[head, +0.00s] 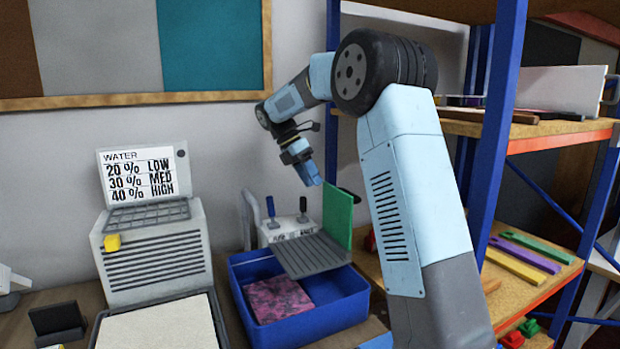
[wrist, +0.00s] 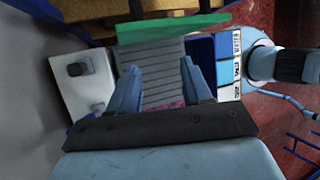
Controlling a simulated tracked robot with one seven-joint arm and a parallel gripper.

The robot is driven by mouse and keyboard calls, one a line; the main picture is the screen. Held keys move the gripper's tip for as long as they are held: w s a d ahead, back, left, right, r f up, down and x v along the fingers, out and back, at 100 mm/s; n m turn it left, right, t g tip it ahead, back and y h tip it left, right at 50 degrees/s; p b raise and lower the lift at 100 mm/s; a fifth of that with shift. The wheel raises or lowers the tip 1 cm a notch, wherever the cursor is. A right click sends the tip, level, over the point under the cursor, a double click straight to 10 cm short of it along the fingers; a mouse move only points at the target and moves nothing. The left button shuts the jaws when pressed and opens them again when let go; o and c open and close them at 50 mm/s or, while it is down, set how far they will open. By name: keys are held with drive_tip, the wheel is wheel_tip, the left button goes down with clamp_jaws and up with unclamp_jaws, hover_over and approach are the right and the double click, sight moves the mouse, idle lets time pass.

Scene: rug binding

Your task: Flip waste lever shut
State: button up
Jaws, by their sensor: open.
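A white box with two dark upright levers stands behind the blue bin. Its left lever (head: 270,206) and right lever (head: 303,205) show in the head view; the small labels below are too blurred to tell which is waste. In the wrist view the white box (wrist: 88,90) is at the left, with a dark knob (wrist: 75,69) on it. My gripper (head: 311,182) is open and empty, pointing down above and near the right lever, beside the green panel. In the wrist view my gripper (wrist: 160,77) has its fingers spread over the grey ridged plate (wrist: 165,60).
The green panel (head: 338,216) stands upright along the ridged plate (head: 312,256). Below is a blue bin (head: 318,325) with a pink speckled piece (head: 277,298). A grey machine with a water sign (head: 142,174) is at left. A blue-posted shelf (head: 500,130) is at right.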

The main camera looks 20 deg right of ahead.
sight(303, 204)
drive_tip(key=shift+c, duration=1.2)
drive_tip(key=shift+s+d+f+t+y, duration=0.1)
drive_tip(key=shift+d+f+t+y, duration=0.1)
drive_tip(key=shift+f+t+y, duration=0.1)
drive_tip(key=shift+c, duration=0.9)
drive_tip(key=t+y, duration=0.1)
drive_tip(key=f+t+y, duration=0.1)
drive_tip(key=shift+s+d+f+y, duration=0.15)
drive_tip(key=shift+d+f+y, duration=0.15)
drive_tip(key=shift+d, duration=0.05)
drive_tip(key=c, duration=0.4)
drive_tip(key=shift+f+t+y, duration=0.15)
drive_tip(key=shift+t+y, duration=0.25)
drive_tip(key=shift+t, duration=0.1)
clamp_jaws()
drive_tip(key=w+f+t, duration=0.1)
drive_tip(key=w+f, duration=0.1)
drive_tip(key=f, duration=0.1)
drive_tip(key=w+f+t+y, duration=0.1)
drive_tip(key=w+f, duration=0.1)
drive_tip(key=w+f+m+t+y, duration=0.1)
drive_tip(key=w+f+t, duration=0.1)
drive_tip(key=w+f, duration=0.1)
drive_tip(key=shift+f, duration=0.35)
drive_tip(key=shift+w, duration=0.55)
